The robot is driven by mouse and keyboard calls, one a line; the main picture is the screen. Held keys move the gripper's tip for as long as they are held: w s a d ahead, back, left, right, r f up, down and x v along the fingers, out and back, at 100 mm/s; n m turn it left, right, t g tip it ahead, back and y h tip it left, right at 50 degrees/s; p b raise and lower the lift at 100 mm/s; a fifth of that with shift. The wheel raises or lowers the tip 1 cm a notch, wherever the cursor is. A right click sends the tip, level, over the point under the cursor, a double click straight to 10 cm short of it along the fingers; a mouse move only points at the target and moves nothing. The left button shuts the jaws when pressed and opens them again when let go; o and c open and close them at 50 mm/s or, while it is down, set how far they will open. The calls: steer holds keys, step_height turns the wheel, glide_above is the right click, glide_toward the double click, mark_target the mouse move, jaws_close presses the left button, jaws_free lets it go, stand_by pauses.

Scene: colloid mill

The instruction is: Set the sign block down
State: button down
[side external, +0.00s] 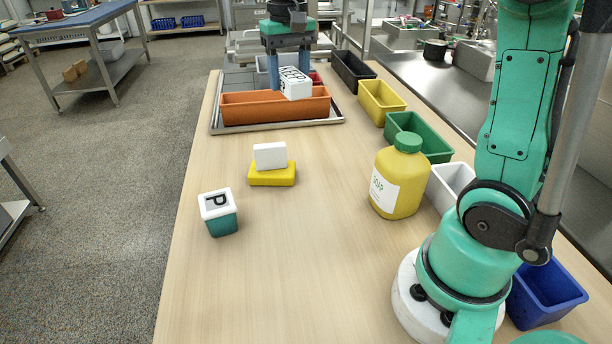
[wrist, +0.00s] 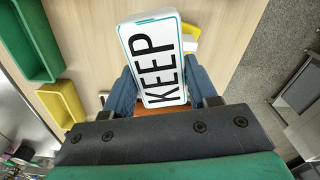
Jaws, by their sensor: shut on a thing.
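The sign block (side external: 295,84) is white and marked KEEP in black letters, read clearly in the wrist view (wrist: 155,60). My gripper (side external: 288,72) is shut on it, with one blue finger on each side, as the wrist view also shows (wrist: 163,88). The block is tilted in the side view and overlaps the far rim of the orange bin (side external: 275,108). I cannot tell from this view how high it is above the bin or whether it touches it. Part of the block's back is hidden by the fingers.
The orange bin sits on a metal tray (side external: 222,128). Black, yellow (side external: 382,104), green (side external: 418,135), white and blue bins line the right side. A soap bottle (side external: 398,185), a white block on a yellow block (side external: 271,177) and a P-marked block (side external: 219,212) stand nearer. The front-left table is clear.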

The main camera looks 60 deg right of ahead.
steer(key=s+a+n, duration=0.3)
steer(key=a+n, duration=0.2)
steer(key=a, duration=1.1)
steer(key=n, duration=0.5)
glide_above(245, 336)
step_height(245, 336, down, 20)
steer(key=shift+f, duration=0.2)
steer(key=shift+f, duration=0.15)
steer(key=shift+c, duration=1.3)
jaws_free()
